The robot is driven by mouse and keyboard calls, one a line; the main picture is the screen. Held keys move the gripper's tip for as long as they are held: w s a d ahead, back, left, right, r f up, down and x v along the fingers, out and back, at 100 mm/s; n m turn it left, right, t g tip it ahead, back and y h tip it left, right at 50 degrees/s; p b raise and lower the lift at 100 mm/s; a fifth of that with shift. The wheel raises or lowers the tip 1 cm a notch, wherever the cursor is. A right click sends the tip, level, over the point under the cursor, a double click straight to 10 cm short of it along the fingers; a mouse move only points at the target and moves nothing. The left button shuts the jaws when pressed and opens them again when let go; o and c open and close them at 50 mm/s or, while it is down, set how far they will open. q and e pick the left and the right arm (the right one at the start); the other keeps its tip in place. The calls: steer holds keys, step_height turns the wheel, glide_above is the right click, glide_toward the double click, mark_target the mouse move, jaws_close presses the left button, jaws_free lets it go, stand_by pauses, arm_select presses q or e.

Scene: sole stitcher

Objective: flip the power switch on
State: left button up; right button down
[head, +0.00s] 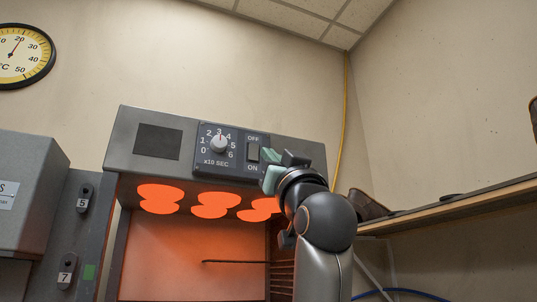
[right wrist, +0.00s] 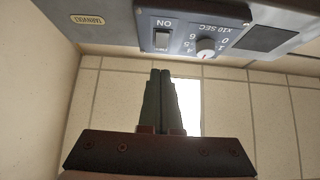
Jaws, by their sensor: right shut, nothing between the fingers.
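The power switch (head: 253,152) is a dark rocker on the control panel (head: 201,160), between the labels OFF above and ON below. I cannot tell which way it is tipped. My right gripper (head: 268,157) is just right of the switch in the head view and partly covers the panel's right edge. In the right wrist view its dark green fingers (right wrist: 160,74) are shut together and empty. There the switch (right wrist: 162,40) shows upside down beyond the fingertips, with a gap in the picture; contact cannot be confirmed. My left gripper is not in view.
A white dial (head: 219,143) sits left of the switch. Orange heaters (head: 160,196) glow under the grey housing (head: 125,145). A wooden shelf (head: 470,202) runs along the right wall. A grey box (head: 30,185) stands at left.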

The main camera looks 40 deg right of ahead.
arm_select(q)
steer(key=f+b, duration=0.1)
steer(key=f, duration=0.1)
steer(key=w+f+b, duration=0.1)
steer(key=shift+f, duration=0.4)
arm_select(e)
steer(key=s+f, duration=0.3)
steer(key=f, duration=0.3)
steer(key=shift+s+a+f, duration=0.15)
steer(key=shift+a+f, duration=0.05)
steer(key=shift+a, duration=0.2)
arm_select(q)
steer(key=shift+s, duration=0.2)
